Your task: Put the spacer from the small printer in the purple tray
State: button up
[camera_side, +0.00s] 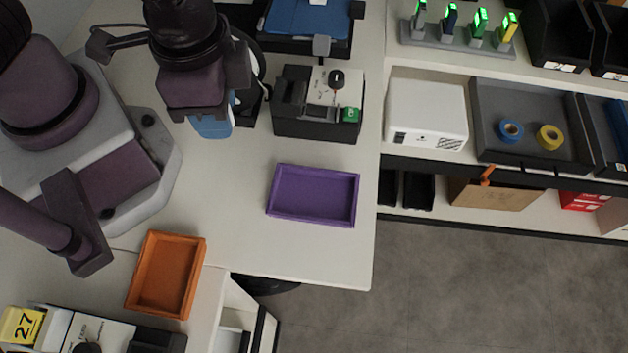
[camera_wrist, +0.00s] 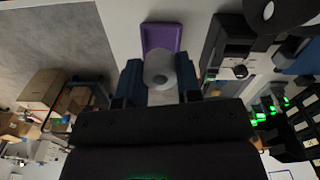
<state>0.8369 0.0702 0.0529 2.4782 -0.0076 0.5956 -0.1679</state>
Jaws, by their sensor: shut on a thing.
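My gripper (camera_side: 212,130) is above the table, left of the small printer, with its blue fingers pointing down. In the wrist view my gripper (camera_wrist: 159,76) is shut on a pale grey, round spacer (camera_wrist: 160,72) with a small dark hole in its middle. The spacer is hidden in the side view. The purple tray (camera_side: 313,171) lies empty on the table, right of and nearer than my gripper. It also shows beyond the spacer in the wrist view (camera_wrist: 163,36). The small printer (camera_side: 315,125), black and white with a green part, stands behind the tray.
An orange tray (camera_side: 148,309) lies at the front left. Shelves at the right hold a white box (camera_side: 427,110) and a grey tray (camera_side: 490,147) with tape rolls. The table around the purple tray is clear.

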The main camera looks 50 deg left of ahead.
notch_tip(320, 180, down, 4)
send_over(333, 200)
notch_tip(333, 200, down, 10)
jog(key=shift+s, duration=0.15)
jog(key=shift+f, duration=1.65)
jog(key=shift+f, duration=0.15)
jog(key=o, duration=0.7)
jog(key=shift+c, duration=0.2)
